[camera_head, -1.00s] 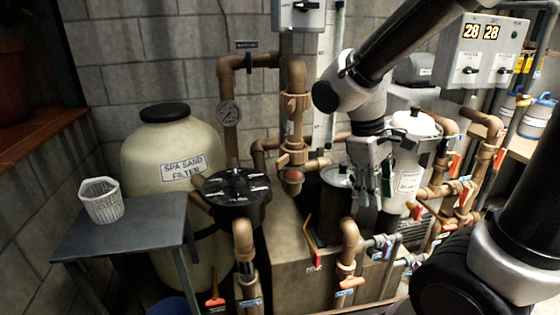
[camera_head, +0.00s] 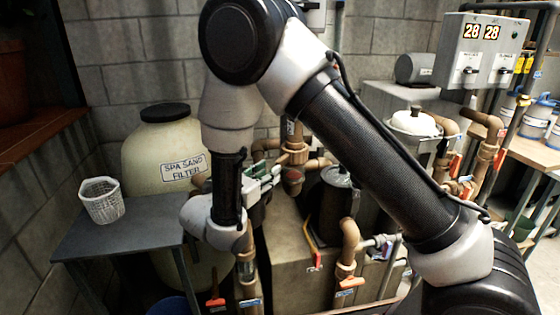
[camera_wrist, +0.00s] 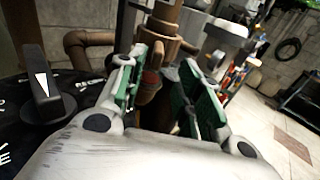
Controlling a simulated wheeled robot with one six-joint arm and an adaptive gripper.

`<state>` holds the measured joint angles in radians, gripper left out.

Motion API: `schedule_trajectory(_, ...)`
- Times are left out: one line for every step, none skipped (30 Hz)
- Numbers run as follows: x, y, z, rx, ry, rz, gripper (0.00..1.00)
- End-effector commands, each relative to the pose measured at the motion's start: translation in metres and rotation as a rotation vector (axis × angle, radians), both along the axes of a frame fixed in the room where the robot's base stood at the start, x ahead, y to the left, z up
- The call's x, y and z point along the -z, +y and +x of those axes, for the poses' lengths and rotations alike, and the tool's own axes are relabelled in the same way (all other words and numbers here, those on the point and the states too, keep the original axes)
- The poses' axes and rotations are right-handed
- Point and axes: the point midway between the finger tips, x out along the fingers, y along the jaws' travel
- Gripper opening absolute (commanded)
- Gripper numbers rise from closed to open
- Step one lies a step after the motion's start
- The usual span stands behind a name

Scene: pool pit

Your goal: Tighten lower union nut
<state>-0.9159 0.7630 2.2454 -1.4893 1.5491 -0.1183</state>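The brown union fitting on the vertical pipe (camera_head: 294,156), probably with the lower union nut, shows just right of my gripper in the head view; my arm hides the pipe higher up. In the wrist view a brown fitting (camera_wrist: 160,42) stands beyond the fingers, with a reddish part (camera_wrist: 150,78) below it. My gripper (camera_head: 270,178) points right toward this pipe. In the wrist view my gripper (camera_wrist: 165,85) is open, with green pads spread on either side of the pipe line and nothing held between them. Contact with the nut is not visible.
A black valve top with a handle (camera_wrist: 45,85) is close at left in the wrist view. The sand filter (camera_head: 150,150) stands behind my gripper. A table (camera_head: 125,228) with a wire basket (camera_head: 102,201) is at left. A dark canister (camera_head: 335,205) stands right of the pipe.

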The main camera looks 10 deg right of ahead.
Motion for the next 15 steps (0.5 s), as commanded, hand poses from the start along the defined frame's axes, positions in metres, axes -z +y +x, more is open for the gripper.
schedule_trajectory(-0.004,0.003,0.002,-0.016,-0.010,-0.016,0.35)
schedule_trajectory(-0.007,0.003,0.004,-0.020,-0.015,-0.025,0.35)
schedule_trajectory(-0.008,0.000,0.006,-0.016,-0.018,-0.033,0.35)
schedule_trajectory(-0.009,-0.002,0.008,-0.014,-0.018,-0.036,0.35)
schedule_trajectory(-0.009,-0.005,0.010,-0.014,-0.016,-0.037,0.35)
schedule_trajectory(-0.009,-0.009,0.015,-0.013,-0.015,-0.036,0.35)
schedule_trajectory(-0.009,-0.013,0.018,-0.011,-0.016,-0.035,0.35)
schedule_trajectory(-0.008,-0.016,0.022,-0.012,-0.015,-0.034,0.35)
schedule_trajectory(-0.008,-0.022,0.028,-0.010,-0.015,-0.034,0.35)
schedule_trajectory(-0.008,-0.025,0.032,-0.011,-0.014,-0.034,0.35)
schedule_trajectory(-0.008,-0.028,0.036,-0.011,-0.014,-0.034,0.35)
schedule_trajectory(-0.008,-0.033,0.041,-0.011,-0.014,-0.034,0.35)
schedule_trajectory(-0.008,-0.036,0.044,-0.011,-0.015,-0.033,0.35)
schedule_trajectory(-0.008,-0.038,0.047,-0.011,-0.015,-0.033,0.35)
schedule_trajectory(-0.008,-0.041,0.051,-0.012,-0.015,-0.033,0.35)
